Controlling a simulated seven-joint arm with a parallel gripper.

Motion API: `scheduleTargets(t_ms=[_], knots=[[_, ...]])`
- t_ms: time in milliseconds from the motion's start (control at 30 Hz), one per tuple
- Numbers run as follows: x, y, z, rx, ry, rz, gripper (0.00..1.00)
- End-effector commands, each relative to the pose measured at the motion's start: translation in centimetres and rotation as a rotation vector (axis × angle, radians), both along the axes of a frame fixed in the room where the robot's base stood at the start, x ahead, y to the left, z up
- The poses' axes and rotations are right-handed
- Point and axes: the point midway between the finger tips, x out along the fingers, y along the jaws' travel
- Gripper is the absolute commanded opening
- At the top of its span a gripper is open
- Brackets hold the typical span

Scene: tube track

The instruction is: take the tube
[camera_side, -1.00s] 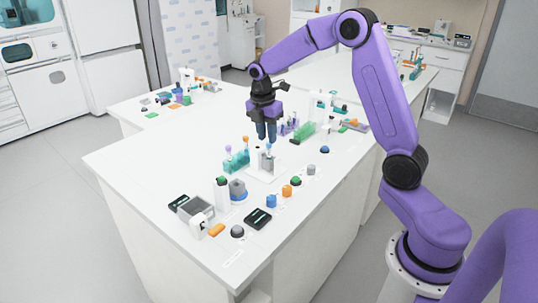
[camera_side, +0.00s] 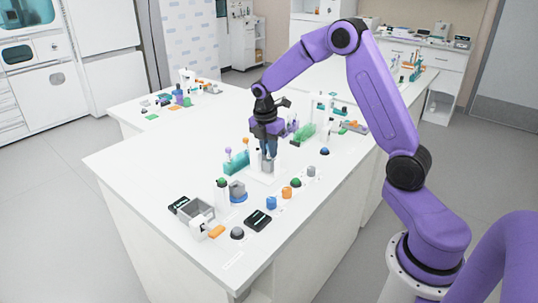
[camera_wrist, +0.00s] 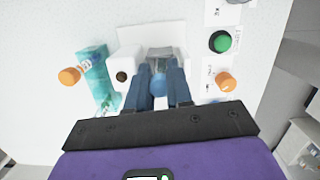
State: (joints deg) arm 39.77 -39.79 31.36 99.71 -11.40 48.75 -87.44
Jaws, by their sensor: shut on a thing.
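My gripper (camera_side: 268,152) is over the white stand on the bench, pointing down. In the wrist view its two blue fingers (camera_wrist: 159,92) are shut on a tube with a round blue cap (camera_wrist: 158,84). The tube's body is mostly hidden by its cap and the fingers. A grey, see-through block (camera_wrist: 162,52) on the white stand (camera_wrist: 128,56) lies just beyond the cap. In the side view the grey block (camera_side: 268,166) is right under the fingertips. I cannot tell whether the tube is still seated in it.
A teal rack (camera_side: 236,163) stands left of the stand, with a purple-capped tube (camera_side: 228,150) and an orange-capped tube (camera_side: 245,141). A green button (camera_wrist: 220,42) and an orange button (camera_wrist: 225,81) are to the right in the wrist view. A grey bin (camera_side: 197,210) stands nearer the front.

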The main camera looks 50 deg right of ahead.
Motion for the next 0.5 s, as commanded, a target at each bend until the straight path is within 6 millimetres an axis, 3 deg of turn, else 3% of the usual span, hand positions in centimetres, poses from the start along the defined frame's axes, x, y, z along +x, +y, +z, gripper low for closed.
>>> scheduleTargets(t_ms=[233, 500], knots=[[0.1, 0.0, 1.4, -0.001, -0.004, 0.001, 0.03], [0.1, 0.0, 6.5, 0.0, -0.005, 0.0, 0.03]])
